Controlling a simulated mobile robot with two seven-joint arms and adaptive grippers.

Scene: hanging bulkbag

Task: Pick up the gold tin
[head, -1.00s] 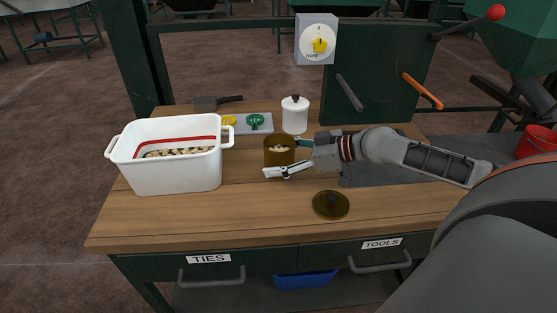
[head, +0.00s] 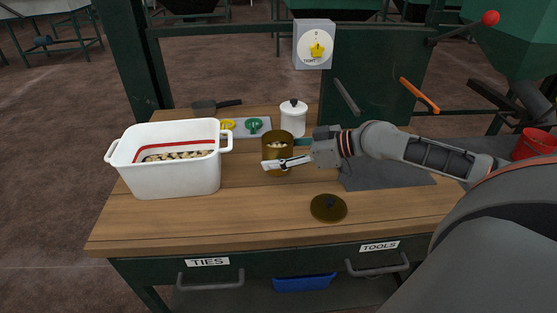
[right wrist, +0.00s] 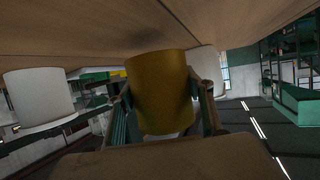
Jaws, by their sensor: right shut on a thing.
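The gold tin (head: 268,148) is open at the top, with pale pieces inside, and stands upright near the middle of the bench in the head view. My right gripper (head: 284,160) reaches in from the right and is shut on the tin, with its fingers on either side of it. In the right wrist view the tin (right wrist: 162,92) sits between the two fingers, and a shadow on the wood suggests a small gap below it. My left gripper is not in view.
A white tub (head: 175,172) of pale pieces stands left. A white lidded jar (head: 293,120) is close behind the tin. A dark gold lid (head: 328,208) lies in front. A grey tray with yellow and green items (head: 254,126) is behind. The front bench is mostly clear.

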